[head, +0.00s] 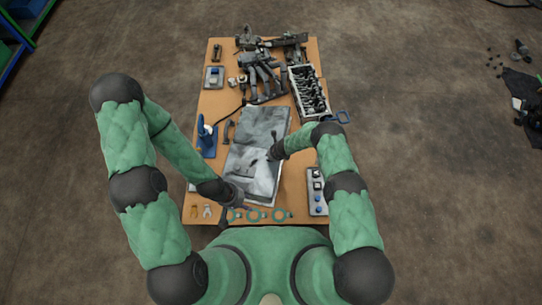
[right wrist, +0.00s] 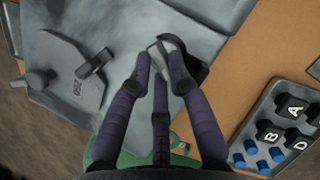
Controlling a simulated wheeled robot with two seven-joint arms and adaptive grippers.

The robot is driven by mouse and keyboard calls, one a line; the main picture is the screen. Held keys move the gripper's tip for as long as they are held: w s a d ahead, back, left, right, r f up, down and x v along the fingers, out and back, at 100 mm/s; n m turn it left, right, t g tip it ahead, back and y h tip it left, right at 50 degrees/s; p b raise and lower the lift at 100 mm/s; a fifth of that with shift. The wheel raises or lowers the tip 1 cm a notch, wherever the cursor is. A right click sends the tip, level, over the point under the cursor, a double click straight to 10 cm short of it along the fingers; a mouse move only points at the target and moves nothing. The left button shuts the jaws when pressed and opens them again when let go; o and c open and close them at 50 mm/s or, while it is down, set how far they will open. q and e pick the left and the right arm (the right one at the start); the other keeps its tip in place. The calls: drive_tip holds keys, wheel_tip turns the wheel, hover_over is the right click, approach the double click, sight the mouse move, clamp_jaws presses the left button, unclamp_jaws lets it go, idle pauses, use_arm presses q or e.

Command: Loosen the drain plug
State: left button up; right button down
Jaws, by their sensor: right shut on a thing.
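A large grey metal part (head: 263,128) lies on the wooden table, with a paler plate section (head: 262,180) nearer me. In the right wrist view, a grey plate marked 250 (right wrist: 75,90) carries a dark block-like fitting (right wrist: 95,63) and a small round dark knob (right wrist: 40,78). I cannot tell which piece is the drain plug. My right gripper (head: 273,154) is over the grey part; in its wrist view its fingers (right wrist: 162,68) are shut on a small grey-and-black piece (right wrist: 160,45), mostly hidden. My left gripper (head: 236,194) is by the part's lower left edge; its fingers are too small to read.
A tray of lettered black blocks and blue pieces (right wrist: 272,120) lies to the right. Green rings (head: 255,215) lie along the table's front edge. A blue tool stand (head: 206,138) is at left, an engine block (head: 308,92) and machine parts (head: 262,70) at the back.

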drive_tip(key=shift+f, duration=0.1)
idle(0.3)
drive_tip(key=c, duration=1.1)
unclamp_jaws()
drive_tip(key=shift+c, duration=0.2)
drive_tip(key=shift+v, duration=1.2)
drive_tip(key=v, duration=0.9)
drive_tip(key=shift+r, duration=0.3)
drive_tip(key=shift+o, duration=0.4)
